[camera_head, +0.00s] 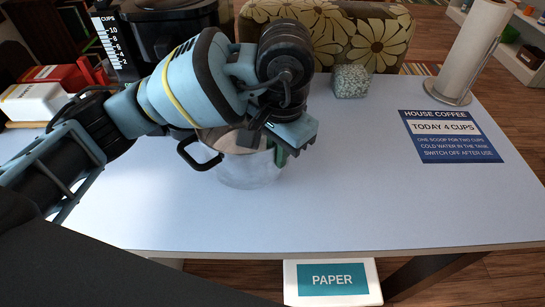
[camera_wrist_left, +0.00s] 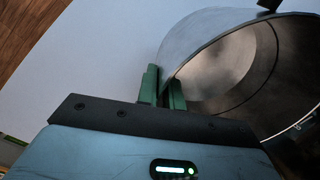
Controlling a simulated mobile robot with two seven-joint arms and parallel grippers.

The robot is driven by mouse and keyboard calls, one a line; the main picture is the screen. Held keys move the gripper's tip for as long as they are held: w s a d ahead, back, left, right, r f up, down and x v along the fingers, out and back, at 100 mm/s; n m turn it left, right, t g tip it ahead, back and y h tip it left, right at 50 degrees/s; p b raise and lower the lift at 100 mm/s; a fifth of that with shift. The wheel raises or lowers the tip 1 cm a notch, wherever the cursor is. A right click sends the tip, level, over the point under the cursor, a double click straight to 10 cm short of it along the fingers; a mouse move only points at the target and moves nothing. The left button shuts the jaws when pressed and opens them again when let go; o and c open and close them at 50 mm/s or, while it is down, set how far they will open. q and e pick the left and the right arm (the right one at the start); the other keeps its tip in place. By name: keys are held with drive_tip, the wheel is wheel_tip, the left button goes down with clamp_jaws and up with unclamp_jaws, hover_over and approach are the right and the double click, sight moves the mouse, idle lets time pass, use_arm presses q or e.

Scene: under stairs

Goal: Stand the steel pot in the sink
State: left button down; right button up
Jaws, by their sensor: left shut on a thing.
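The steel pot (camera_head: 245,172) stands on the pale table top in the head view, with a black handle on its left side. My left gripper (camera_head: 283,153) reaches down over it and is shut on its rim at the right. The arm hides much of the pot's top. In the left wrist view, the green fingers (camera_wrist_left: 163,92) pinch the wall of the pot (camera_wrist_left: 215,45), one finger inside and one outside. The inside that shows looks empty. I cannot tell whether the pot's base touches the table. No sink shows. My right gripper is not in view.
A coffee maker (camera_head: 165,45) stands at the back left, near a white box (camera_head: 35,102) and a red box. A speckled block (camera_head: 351,81), a paper roll (camera_head: 470,45) and a coffee sign (camera_head: 450,136) are to the right. The table's front right is clear.

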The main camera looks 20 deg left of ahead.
use_arm(q)
drive_tip(key=shift+w+a, duration=0.25)
drive_tip(key=shift+w+a+f+p, duration=0.1)
drive_tip(key=shift+a+f+p, duration=0.1)
drive_tip(key=shift+f, duration=0.45)
drive_tip(key=shift+w+a+f+p, duration=0.1)
drive_tip(key=shift+a+f+p, duration=0.05)
drive_tip(key=shift+f, duration=0.9)
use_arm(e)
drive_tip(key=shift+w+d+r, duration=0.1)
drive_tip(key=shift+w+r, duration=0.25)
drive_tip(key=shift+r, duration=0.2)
use_arm(q)
drive_tip(key=shift+f, duration=0.2)
drive_tip(key=c, duration=1.5)
unclamp_jaws()
drive_tip(key=shift+c, duration=0.2)
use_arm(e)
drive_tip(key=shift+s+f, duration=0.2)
